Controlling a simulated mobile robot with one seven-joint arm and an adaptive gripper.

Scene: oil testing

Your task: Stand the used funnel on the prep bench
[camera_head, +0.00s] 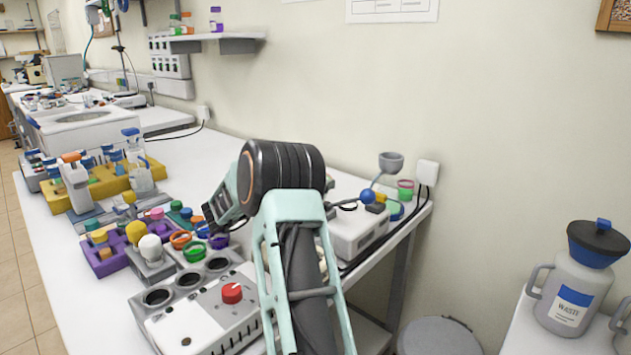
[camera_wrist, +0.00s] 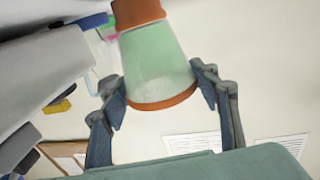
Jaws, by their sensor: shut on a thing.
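In the wrist view my gripper (camera_wrist: 163,92) is shut on a translucent green tapered piece (camera_wrist: 158,62). It has an orange rim at its wide end, between the fingers, and an orange band at its narrower end. I cannot tell whether it is the used funnel. In the head view my gripper (camera_head: 212,212) is low over the crowded part of the long white bench (camera_head: 185,155), near the coloured rings. The held piece is not clear there. A grey funnel-shaped cup (camera_head: 390,161) rises at the bench's right end. Which bench is the prep bench is not marked.
A control box with a red knob (camera_head: 232,293) is at the front. A yellow rack (camera_head: 118,186) with bottles stands left, beside purple trays (camera_head: 103,262). A white box (camera_head: 355,232) is right of my arm. A waste jug (camera_head: 572,290) stands far right. The bench's back middle is clear.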

